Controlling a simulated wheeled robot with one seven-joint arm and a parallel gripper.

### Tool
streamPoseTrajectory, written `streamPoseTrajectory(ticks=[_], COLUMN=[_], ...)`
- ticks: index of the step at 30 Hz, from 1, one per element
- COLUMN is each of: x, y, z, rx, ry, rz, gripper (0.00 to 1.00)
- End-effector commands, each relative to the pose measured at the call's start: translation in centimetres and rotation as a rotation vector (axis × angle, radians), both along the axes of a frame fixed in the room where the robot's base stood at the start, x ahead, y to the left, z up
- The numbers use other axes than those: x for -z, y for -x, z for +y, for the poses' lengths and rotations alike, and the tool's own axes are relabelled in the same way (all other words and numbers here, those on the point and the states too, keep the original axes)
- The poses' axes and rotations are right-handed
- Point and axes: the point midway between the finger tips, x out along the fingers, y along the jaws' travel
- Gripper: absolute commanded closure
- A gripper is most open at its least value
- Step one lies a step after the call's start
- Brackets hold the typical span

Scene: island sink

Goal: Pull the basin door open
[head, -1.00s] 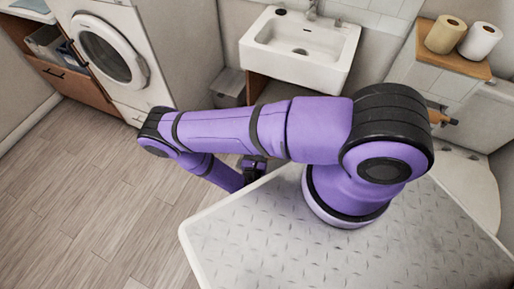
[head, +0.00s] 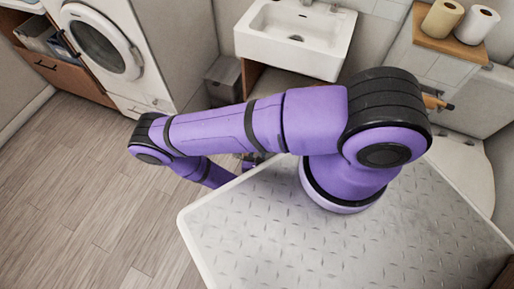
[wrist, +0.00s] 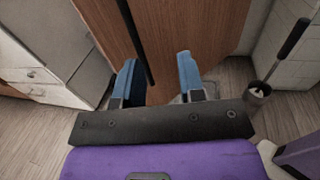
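The basin door (wrist: 195,25) is a brown wood panel at the top middle of the wrist view. It looks shut. Its long dark handle (wrist: 134,38) runs down the panel, slightly tilted in the picture. My gripper (wrist: 158,75) is open, with blue fingers pointing toward the door. The handle's lower end appears between the fingers, closer to the left one; I cannot tell whether they touch. In the head view, the white basin (head: 297,38) stands above the brown cabinet (head: 250,80). My arm hides most of the cabinet front and nearly all of my gripper.
A grey bin (head: 223,80) stands left of the basin cabinet. A washing machine (head: 103,42) is farther left. A toilet (head: 462,165) is at the right. In the wrist view, a toilet brush holder (wrist: 257,92) stands right of the door. Floor at the left is clear.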

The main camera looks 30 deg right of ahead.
Motion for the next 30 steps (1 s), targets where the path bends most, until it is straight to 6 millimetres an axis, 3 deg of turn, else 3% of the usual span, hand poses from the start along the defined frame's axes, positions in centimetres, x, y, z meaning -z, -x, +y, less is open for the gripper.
streamPoseTrajectory(ticks=[15,30], x=[0.0,0.0], y=[2.6,2.7], z=[0.9,1.0], rx=[0.000,0.000], ry=[0.000,0.000], rz=[0.001,0.000], gripper=[0.64,0.64])
